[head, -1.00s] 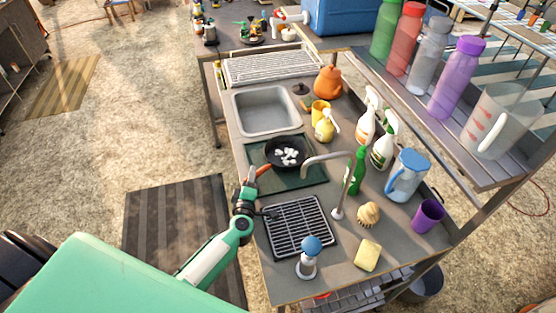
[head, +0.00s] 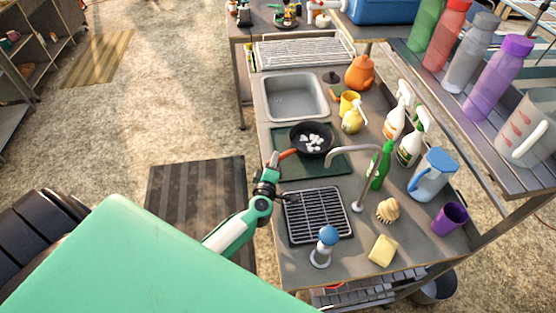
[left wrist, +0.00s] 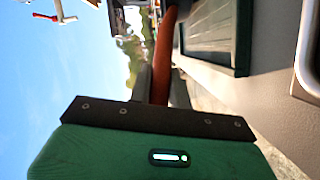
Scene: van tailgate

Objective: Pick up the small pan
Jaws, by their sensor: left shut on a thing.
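The small pan (head: 328,146) is black with an orange-red handle (head: 288,154) and has several white pieces in it. It is over the dark green mat (head: 338,166) below the sink; I cannot tell whether it touches the mat. My left gripper (head: 275,161) is shut on the handle, at the left edge of the counter. In the left wrist view the handle (left wrist: 165,60) runs up from between the fingers, and the mat (left wrist: 212,35) shows beside it. The pan's bowl is not clear there. My right gripper is not in view.
A curved faucet (head: 352,150) and a green bottle (head: 380,166) stand right of the pan. A black rack (head: 318,214), a blue-topped dispenser (head: 322,247) and a yellow sponge (head: 383,249) are nearer. The sink (head: 296,97) is empty. A shelf with bottles overhangs the right side.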

